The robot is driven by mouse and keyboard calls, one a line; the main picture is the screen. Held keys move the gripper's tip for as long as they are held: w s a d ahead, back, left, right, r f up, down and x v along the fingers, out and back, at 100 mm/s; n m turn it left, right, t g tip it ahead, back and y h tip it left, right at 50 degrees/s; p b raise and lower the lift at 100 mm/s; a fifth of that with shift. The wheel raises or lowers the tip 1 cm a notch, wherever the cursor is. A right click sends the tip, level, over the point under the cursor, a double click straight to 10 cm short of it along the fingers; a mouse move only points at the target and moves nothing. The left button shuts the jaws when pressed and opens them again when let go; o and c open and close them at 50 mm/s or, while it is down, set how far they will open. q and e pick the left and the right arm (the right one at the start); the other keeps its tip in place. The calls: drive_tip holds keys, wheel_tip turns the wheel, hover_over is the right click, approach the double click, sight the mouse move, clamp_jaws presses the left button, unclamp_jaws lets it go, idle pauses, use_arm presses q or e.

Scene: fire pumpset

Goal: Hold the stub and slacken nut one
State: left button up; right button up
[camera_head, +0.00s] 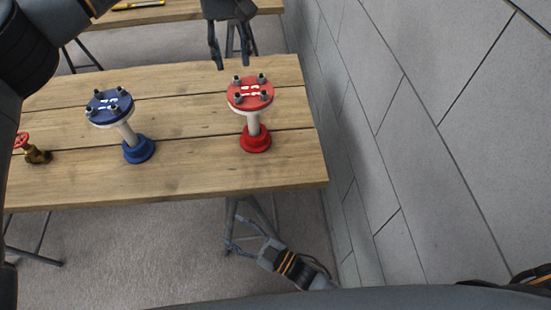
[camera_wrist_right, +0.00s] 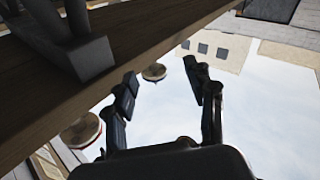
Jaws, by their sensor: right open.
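A red stub (camera_head: 253,119) stands upright on the wooden table's right part, with a red base and a round red top flange carrying several dark nuts (camera_head: 249,87). A blue stub (camera_head: 126,131) of the same form stands to its left, also with several nuts on top. I cannot tell which nut is number one. My left gripper (camera_head: 231,62) is open and empty, fingers down, just behind and above the red flange. My right gripper (camera_head: 238,228) is open and empty, low in front of the table's front edge; its fingers also show in the right wrist view (camera_wrist_right: 162,80).
The wooden table (camera_head: 200,175) has bare room between the stubs. A brass valve with a red handwheel (camera_head: 35,153) lies at its left. A grey panelled wall (camera_head: 400,140) rises close on the right. Another table (camera_head: 155,14) stands behind. The table's underside (camera_wrist_right: 150,50) is near my right gripper.

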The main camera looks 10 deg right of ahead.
drive_tip(key=a+r+n+g+y, duration=0.45)
drive_tip(key=a+r+n, duration=0.35)
drive_tip(key=r+n, duration=0.35)
drive_tip(key=w+d+r+n+t+h, duration=0.3)
drive_tip(key=w+r+n+t+h, duration=0.25)
drive_tip(key=w, duration=0.35)
drive_tip(key=n+t+h, duration=0.4)
drive_tip(key=n+h, duration=0.2)
drive_tip(key=h, duration=0.1)
approach(256, 126)
drive_tip(key=s+a+r, duration=0.2)
drive_tip(key=a, duration=0.2)
drive_tip(key=d+n, duration=0.1)
drive_tip(key=d+f+n+h, duration=0.1)
drive_tip(key=d+n, duration=0.1)
drive_tip(key=d, duration=0.1)
drive_tip(key=shift+s+f+h, duration=0.2)
drive_tip(key=shift+s+h, duration=0.1)
drive_tip(key=x, duration=1.3)
drive_tip(key=shift+w+a+r, duration=0.15)
drive_tip(key=shift+w, duration=0.2)
clamp_jaws()
